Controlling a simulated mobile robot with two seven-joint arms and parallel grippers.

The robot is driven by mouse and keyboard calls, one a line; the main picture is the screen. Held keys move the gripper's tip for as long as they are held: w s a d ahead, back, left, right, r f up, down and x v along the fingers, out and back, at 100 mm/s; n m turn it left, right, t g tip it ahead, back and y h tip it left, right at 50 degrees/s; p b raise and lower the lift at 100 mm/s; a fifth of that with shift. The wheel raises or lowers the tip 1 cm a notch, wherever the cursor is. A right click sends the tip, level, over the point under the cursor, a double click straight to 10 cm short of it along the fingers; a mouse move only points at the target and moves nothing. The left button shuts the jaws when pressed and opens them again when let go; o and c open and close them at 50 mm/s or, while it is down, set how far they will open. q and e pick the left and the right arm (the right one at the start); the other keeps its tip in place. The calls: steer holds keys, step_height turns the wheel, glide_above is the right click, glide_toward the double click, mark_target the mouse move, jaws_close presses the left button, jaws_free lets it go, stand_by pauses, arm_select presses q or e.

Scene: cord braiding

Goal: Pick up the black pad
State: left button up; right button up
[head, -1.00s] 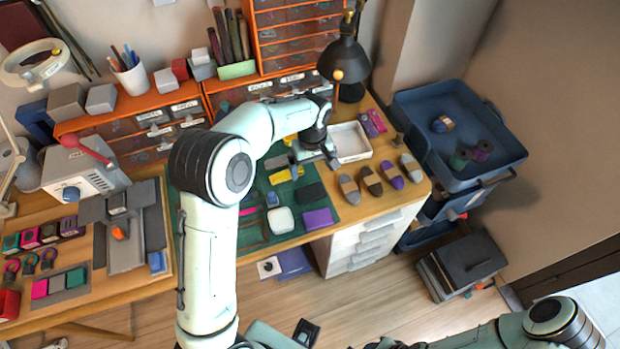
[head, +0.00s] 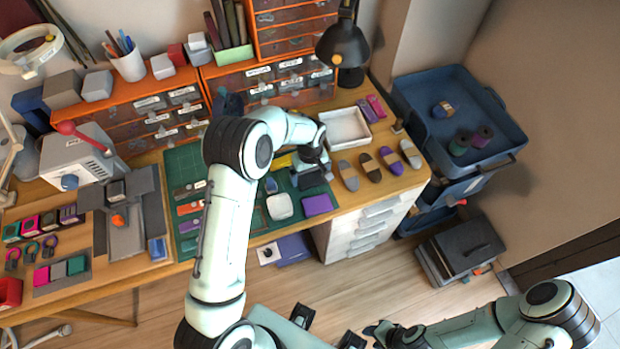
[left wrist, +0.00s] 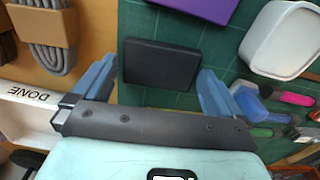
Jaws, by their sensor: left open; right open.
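The black pad (left wrist: 162,65) lies flat on the green cutting mat (left wrist: 150,107). In the left wrist view it is between the two blue fingers of my left gripper (left wrist: 158,70), with a gap on each side. The gripper is open and holds nothing. In the head view my left gripper (head: 311,170) is over the mat's right part and partly hides the pad. My right gripper (head: 378,332) is open and empty, low in the head view, away from the table.
A purple pad (head: 318,205) and a white box (head: 280,206) lie close to the black pad. A white tray (head: 366,143) marked DONE and several cord bundles (head: 370,168) are beside the mat. A black lamp (head: 343,45) stands behind.

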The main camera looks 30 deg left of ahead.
mark_target(310, 178)
arm_select(q)
steer(key=shift+f, duration=0.35)
steer(key=c, duration=0.8)
steer(key=shift+r, duration=0.1)
step_height(310, 178, up, 20)
steer(key=p, duration=0.1)
steer(key=d+f+m, duration=0.2)
steer(key=f+m, duration=0.1)
steer(key=f, duration=0.1)
steer(key=s+d+f+m, duration=0.1)
steer(key=d+f+m, duration=0.2)
steer(key=f, duration=0.1)
steer(key=s+d+f+m, duration=0.1)
steer(key=d+f+m, duration=0.2)
steer(key=f+m, duration=0.1)
steer(key=shift+s, duration=0.1)
